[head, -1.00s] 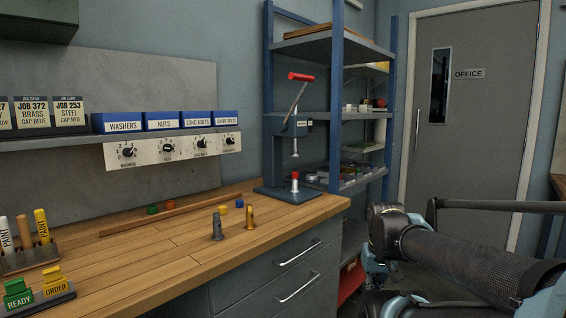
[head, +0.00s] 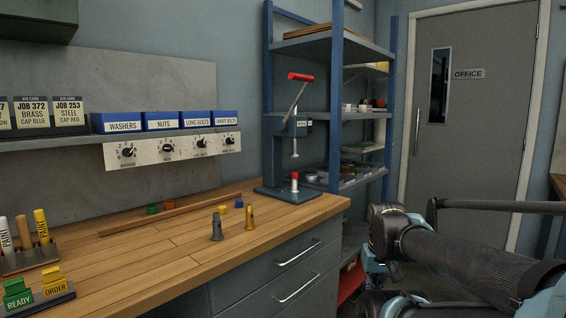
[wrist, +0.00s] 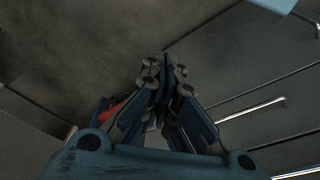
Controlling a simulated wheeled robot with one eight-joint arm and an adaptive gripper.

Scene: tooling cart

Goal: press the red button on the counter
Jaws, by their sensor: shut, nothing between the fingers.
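On the wooden counter (head: 150,262) in the head view, the only red-topped piece is small, with a pale body (head: 294,183), at the base of the blue-grey press (head: 286,150). I cannot tell if it is a button. The press also has a red lever grip (head: 301,77). My gripper (wrist: 163,65) shows in the wrist view with its fingers together and nothing between them. It is over dark floor beside grey drawer fronts, away from the counter top. In the head view my arm is at the lower right, and its fingers cannot be made out.
Two small upright pieces, one grey (head: 217,227) and one brass (head: 250,218), stand on the counter. A wooden strip (head: 170,215) lies behind them. READY and ORDER blocks (head: 55,281) sit at the front left. Blue shelving (head: 335,110) stands behind the press.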

